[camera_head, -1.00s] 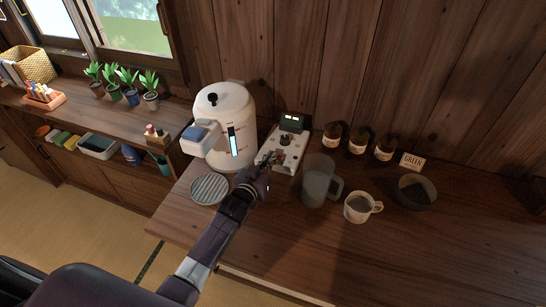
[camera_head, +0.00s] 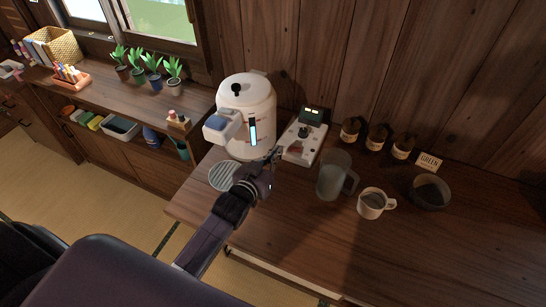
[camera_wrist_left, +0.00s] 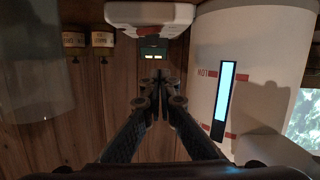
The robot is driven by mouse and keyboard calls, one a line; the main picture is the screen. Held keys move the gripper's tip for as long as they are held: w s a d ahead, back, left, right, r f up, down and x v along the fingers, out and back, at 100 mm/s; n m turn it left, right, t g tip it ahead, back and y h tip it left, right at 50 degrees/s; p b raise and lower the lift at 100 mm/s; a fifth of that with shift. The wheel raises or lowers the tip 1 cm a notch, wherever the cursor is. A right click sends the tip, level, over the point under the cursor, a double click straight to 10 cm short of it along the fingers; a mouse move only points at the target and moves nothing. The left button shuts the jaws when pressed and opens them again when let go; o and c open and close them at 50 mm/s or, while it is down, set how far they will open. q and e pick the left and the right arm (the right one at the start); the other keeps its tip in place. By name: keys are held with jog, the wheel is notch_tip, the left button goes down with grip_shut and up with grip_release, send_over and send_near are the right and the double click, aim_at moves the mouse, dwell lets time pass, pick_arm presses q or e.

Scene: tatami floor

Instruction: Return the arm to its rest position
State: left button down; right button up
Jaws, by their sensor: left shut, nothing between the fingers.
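My left gripper (camera_head: 272,158) is shut and empty. It is over the wooden counter, in front of the white hot-water dispenser (camera_head: 262,100) and near the white control box (camera_head: 301,143) with a dark display. In the left wrist view the shut fingers (camera_wrist_left: 158,80) point toward the control box (camera_wrist_left: 150,15), with the dispenser (camera_wrist_left: 248,70) close on the right. My left arm reaches in from the lower left of the head view. My right gripper is not in view.
A clear pitcher (camera_head: 333,176), a white cup (camera_head: 371,204) and a dark bowl (camera_head: 430,192) stand right of the gripper. A round striped grille (camera_head: 222,177) lies beside my arm. Brown jars (camera_head: 376,138) line the wall. The counter's front right is clear.

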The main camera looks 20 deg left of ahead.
pick_arm(q)
jog(key=s+f+g, duration=0.1)
jog(key=s+g, duration=0.1)
jog(key=s, duration=0.3)
jog(key=s+f+g, duration=0.2)
jog(key=s, duration=0.3)
jog(key=s+f+m+g, duration=0.1)
jog(key=s+g, duration=0.1)
jog(key=s, duration=0.3)
jog(key=shift+s+d+f, duration=0.2)
jog(key=shift+d+f, duration=0.1)
jog(key=shift+d, duration=0.05)
jog(key=s+m+g, duration=0.1)
jog(key=s+g, duration=0.5)
jog(key=s, duration=1.2)
notch_tip(320, 180, down, 28)
jog(key=s+g+b, duration=0.1)
jog(key=s+b, duration=0.1)
jog(key=s+a+f+g, duration=0.1)
jog(key=s+a+f, duration=0.1)
jog(key=s+f, duration=1.4)
jog(key=shift+s+f+m+y+b, duration=0.3)
jog(key=shift+s+f+m+y, duration=0.1)
jog(key=shift+f, duration=0.15)
jog(key=shift+a, duration=0.1)
